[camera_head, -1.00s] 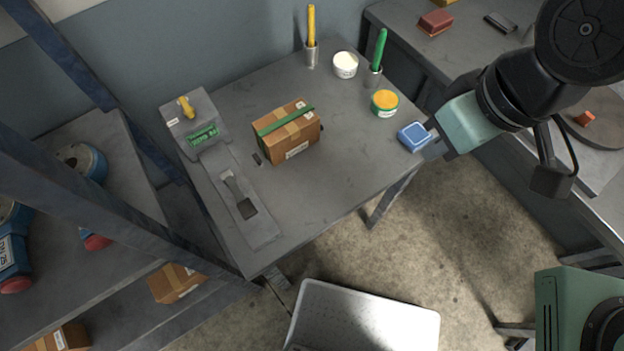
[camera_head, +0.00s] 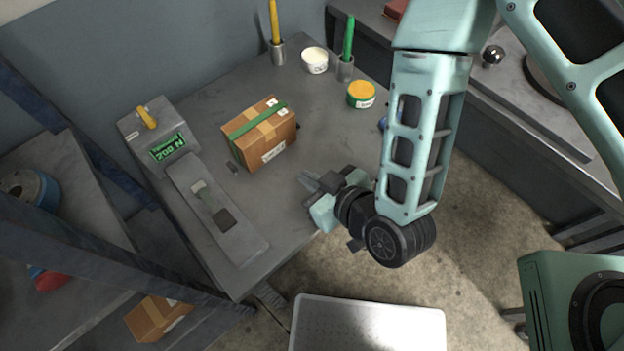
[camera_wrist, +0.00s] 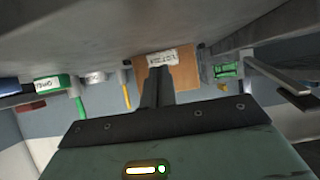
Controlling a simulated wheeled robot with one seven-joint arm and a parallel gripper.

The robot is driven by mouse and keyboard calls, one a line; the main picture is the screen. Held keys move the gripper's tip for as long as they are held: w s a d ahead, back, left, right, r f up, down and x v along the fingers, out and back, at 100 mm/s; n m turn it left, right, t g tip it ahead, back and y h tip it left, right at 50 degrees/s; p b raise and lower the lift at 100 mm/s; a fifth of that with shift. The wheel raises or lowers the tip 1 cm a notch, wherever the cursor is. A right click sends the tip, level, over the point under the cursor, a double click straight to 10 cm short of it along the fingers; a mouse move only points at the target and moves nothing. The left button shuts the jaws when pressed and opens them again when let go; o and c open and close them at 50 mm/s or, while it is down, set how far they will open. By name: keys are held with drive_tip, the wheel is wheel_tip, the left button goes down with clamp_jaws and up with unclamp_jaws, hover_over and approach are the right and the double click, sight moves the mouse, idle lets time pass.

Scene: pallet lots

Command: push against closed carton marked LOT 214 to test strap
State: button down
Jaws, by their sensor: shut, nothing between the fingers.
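The closed brown carton (camera_head: 260,148) stands on the grey table, with a green strap (camera_head: 250,124) and tan tape over its top. A white label is on its near side; the print is too small to read surely. In the wrist view the carton (camera_wrist: 188,70) is straight ahead, upside down, partly behind the fingers. My gripper (camera_head: 304,180) is shut and empty, low over the table's front right part, pointing at the carton's labelled side with a gap between in the head view. In the wrist view the fingers (camera_wrist: 158,78) are together, and their tips overlap the carton.
A grey gauge (camera_head: 165,145) showing 200 N stands left of the carton, with a long flat plate (camera_head: 215,215) before it. Behind are a white tub (camera_head: 315,60), a yellow-topped tub (camera_head: 361,95) and two cups with yellow and green sticks. Bare tabletop lies between gripper and carton.

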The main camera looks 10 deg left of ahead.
sight(273, 147)
drive_tip(key=w+a, duration=0.2)
drive_tip(key=a, duration=0.1)
drive_tip(key=w+a+p, duration=0.1)
drive_tip(key=w+a, duration=0.2)
drive_tip(key=shift+w+a, duration=0.15)
drive_tip(key=shift+w, duration=0.1)
drive_tip(key=shift+w+a, duration=0.1)
idle(0.7)
drive_tip(key=shift+s+d+b, duration=0.3)
drive_tip(key=shift+s+d, duration=1.05)
drive_tip(key=shift+d, duration=0.2)
drive_tip(key=shift+s+d+b, duration=0.25)
drive_tip(key=shift+s+d, duration=1.05)
drive_tip(key=shift+d, duration=0.2)
drive_tip(key=shift+w+r, duration=0.1)
drive_tip(key=shift+w+a+r, duration=0.15)
drive_tip(key=shift+r, duration=0.15)
drive_tip(key=s+d+r+m+g+h, duration=0.1)
drive_tip(key=s+d+r+g+h, duration=0.2)
drive_tip(key=d+r, duration=0.6)
drive_tip(key=s+d+r+m+g+h, duration=0.1)
drive_tip(key=s+d+r+g+h, duration=0.2)
drive_tip(key=d+r, duration=0.7)
drive_tip(key=r+g+h, duration=0.1)
drive_tip(key=h, duration=0.1)
drive_tip(key=shift+s+r+g+h, duration=0.15)
drive_tip(key=shift+s+g+h, duration=0.25)
